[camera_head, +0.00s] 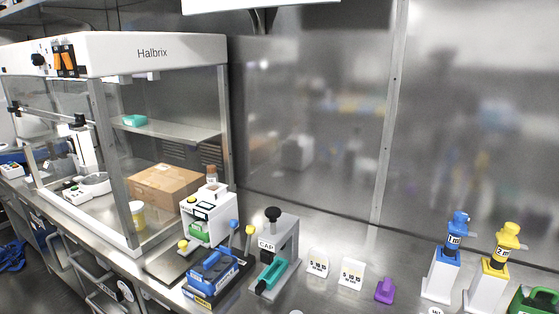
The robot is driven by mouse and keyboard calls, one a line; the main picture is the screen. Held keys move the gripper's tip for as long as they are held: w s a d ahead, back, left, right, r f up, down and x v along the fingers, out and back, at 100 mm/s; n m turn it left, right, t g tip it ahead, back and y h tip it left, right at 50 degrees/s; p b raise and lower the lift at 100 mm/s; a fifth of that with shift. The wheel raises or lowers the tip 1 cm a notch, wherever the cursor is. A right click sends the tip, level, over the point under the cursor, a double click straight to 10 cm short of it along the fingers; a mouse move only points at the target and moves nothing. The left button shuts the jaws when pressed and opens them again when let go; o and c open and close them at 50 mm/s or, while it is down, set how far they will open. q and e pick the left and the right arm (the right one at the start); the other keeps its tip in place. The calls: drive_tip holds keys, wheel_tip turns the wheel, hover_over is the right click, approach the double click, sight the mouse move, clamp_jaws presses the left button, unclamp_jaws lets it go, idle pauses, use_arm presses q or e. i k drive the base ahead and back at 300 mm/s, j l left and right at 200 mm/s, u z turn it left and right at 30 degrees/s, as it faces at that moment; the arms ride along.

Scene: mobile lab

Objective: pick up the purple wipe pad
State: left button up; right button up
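The purple wipe pad (385,290) is a small purple block with a raised grip on top. It lies on the steel bench at the lower right of the head view, between a white numbered card and the blue-topped dispenser. Nothing covers it. Neither of my grippers shows in this view.
To its left stand white cards (351,274), a grey CAP press (275,255) and blue boxes (214,275). To its right are a blue-topped dispenser (446,262), a yellow-topped dispenser (494,270) and a green case (535,302). A glass-sided Halbrix cabinet (150,55) fills the left.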

sight(385, 292)
drive_tip(key=z, duration=0.9)
